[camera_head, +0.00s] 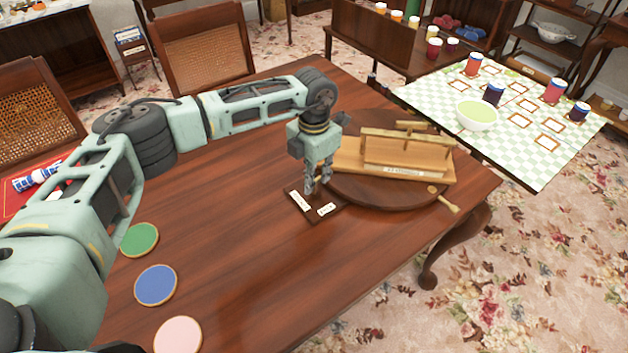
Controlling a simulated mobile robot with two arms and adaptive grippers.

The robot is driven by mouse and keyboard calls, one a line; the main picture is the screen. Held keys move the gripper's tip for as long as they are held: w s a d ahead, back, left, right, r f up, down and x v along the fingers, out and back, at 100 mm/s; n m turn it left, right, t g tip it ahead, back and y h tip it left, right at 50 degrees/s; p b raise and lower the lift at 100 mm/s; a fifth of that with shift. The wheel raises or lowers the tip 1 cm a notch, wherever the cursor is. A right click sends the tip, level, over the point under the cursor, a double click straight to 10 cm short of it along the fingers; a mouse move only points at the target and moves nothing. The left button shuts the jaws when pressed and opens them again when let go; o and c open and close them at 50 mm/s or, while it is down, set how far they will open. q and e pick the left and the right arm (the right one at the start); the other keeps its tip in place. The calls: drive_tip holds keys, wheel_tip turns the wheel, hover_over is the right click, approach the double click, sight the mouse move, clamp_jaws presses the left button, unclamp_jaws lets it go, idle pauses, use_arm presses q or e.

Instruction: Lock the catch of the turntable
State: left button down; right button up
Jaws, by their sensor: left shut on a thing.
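The turntable (375,202) is a dark round wooden disc on the brown table. It carries a light wooden rack-like piece (410,172) with a small label and rails. The catch's dark base plate (308,204) with two white labels lies at the turntable's left front edge. The labels are too small to read. My left gripper (319,188) points down over this plate, its fingers closed on a small part of the catch that they mostly hide. I cannot tell the catch's position. My right gripper is not in view.
Green (139,240), blue (155,285) and pink (178,335) discs lie at the table's left front. A peg (448,204) sticks out at the turntable's right. A checked-cloth table (440,98) with a bowl (477,114) and jars stands behind right. The table's middle front is clear.

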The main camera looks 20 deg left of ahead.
use_arm(q)
drive_tip(key=shift+m+b, duration=0.3)
drive_tip(key=shift+m, duration=0.3)
drive_tip(key=shift+r, duration=0.1)
drive_tip(key=c, duration=1.8)
unclamp_jaws()
drive_tip(key=shift+c, duration=0.2)
wheel_tip(320, 180, up, 12)
